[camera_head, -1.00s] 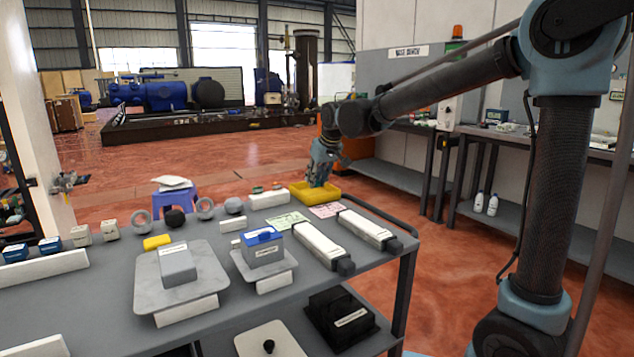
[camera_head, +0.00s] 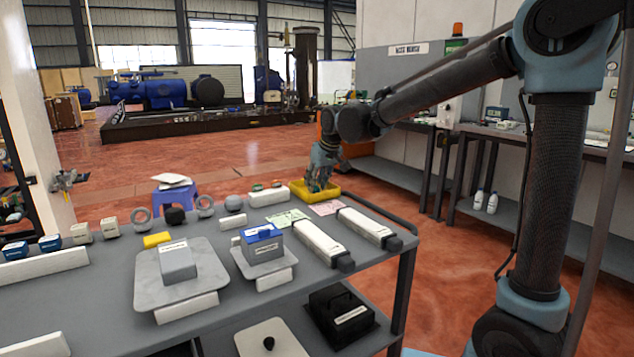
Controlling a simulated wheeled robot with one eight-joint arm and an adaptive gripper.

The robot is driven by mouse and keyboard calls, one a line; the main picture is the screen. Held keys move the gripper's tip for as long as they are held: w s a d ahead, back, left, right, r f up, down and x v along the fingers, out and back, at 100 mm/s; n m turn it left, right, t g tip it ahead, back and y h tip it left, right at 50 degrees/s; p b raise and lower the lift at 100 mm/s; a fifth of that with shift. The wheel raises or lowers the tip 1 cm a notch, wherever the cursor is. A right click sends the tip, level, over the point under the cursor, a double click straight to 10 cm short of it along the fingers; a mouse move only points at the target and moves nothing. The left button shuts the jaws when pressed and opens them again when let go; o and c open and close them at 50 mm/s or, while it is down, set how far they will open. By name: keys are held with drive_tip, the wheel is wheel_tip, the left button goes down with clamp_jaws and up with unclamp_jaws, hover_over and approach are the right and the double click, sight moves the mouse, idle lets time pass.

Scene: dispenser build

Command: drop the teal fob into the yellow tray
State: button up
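The yellow tray (camera_head: 329,196) stands at the far right corner of the grey bench. My gripper (camera_head: 316,187) points down at the tray, with its fingertips low over or inside the tray's left part. The fingers are small here, and I cannot tell whether they are open or shut. I cannot make out the teal fob; it may be hidden by the fingers or by the tray wall.
The grey bench (camera_head: 95,285) holds a white block (camera_head: 268,197) with small pieces on it, left of the tray. Two long white dispensers (camera_head: 318,240) and a blue-topped grey box (camera_head: 263,245) stand nearer. Green and pink cards (camera_head: 327,208) lie before the tray.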

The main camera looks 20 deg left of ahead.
drive_tip(key=shift+o, duration=0.3)
drive_tip(key=shift+r, duration=0.5)
drive_tip(key=v, duration=1.2)
drive_tip(key=s+d+f+m+h, duration=0.15)
drive_tip(key=d+f, duration=0.25)
drive_tip(key=d, duration=1.1)
drive_tip(key=d+f+m+h, duration=0.1)
drive_tip(key=d+f+m, duration=0.25)
drive_tip(key=d, duration=1.05)
drive_tip(key=s+d+f+m+g+h, duration=0.1)
drive_tip(key=s+d+f+m, duration=0.4)
drive_tip(key=s+d+f, duration=1.2)
drive_tip(key=d+f+h, duration=0.1)
drive_tip(key=d+f, duration=0.1)
drive_tip(key=d, duration=0.1)
drive_tip(key=shift+s+f, duration=0.1)
drive_tip(key=shift+s, duration=0.05)
